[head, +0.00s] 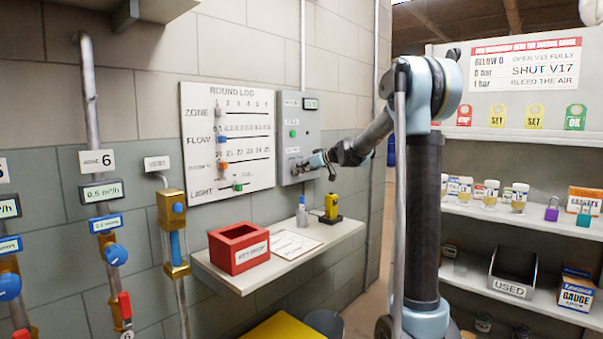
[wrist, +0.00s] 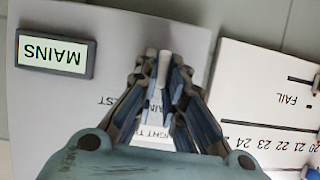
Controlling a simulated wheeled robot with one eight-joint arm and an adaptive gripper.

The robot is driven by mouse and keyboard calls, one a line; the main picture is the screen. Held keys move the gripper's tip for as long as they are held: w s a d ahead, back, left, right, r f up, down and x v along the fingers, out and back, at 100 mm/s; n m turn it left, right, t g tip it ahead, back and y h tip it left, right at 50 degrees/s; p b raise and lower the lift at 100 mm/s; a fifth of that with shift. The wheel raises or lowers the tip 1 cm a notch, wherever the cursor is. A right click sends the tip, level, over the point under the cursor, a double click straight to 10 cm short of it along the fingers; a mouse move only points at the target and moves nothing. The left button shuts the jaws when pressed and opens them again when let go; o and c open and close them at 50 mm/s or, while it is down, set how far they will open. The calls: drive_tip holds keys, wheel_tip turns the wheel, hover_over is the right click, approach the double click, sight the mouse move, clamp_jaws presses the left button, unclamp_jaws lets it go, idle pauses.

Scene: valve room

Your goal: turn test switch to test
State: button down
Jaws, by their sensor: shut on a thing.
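The grey control panel (head: 291,112) hangs on the wall right of the round log board. My gripper (head: 302,168) is at the panel's lower part in the head view, hiding the switch there. In the wrist view, upside down, my gripper (wrist: 161,80) is shut on the pale lever of the test switch (wrist: 164,58). The panel face (wrist: 118,45) bears a display reading MAINS (wrist: 53,52). Lettering below the switch is partly hidden by the fingers; I cannot tell the switch position.
The round log board (head: 228,145) with sliding pegs is left of the panel. A shelf (head: 290,262) below holds a red box (head: 238,250), a paper and a yellow device (head: 331,206). Pipes with valves stand at left; stocked shelves (head: 525,220) stand at right.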

drive_tip(key=shift+w, duration=0.1)
drive_tip(key=m+g+y, duration=0.1)
drive_tip(key=m, duration=0.1)
drive_tip(key=m+g+y, duration=0.1)
drive_tip(key=m, duration=0.2)
drive_tip(key=w+m+y, duration=0.1)
drive_tip(key=m+y, duration=0.1)
drive_tip(key=m, duration=0.1)
drive_tip(key=shift+d+f+g, duration=0.35)
drive_tip(key=shift+d+g, duration=0.05)
idle(0.4)
drive_tip(key=c, duration=1.7)
unclamp_jaws()
drive_tip(key=shift+w, duration=0.1)
drive_tip(key=v, duration=1.2)
drive_tip(key=shift+f, duration=0.2)
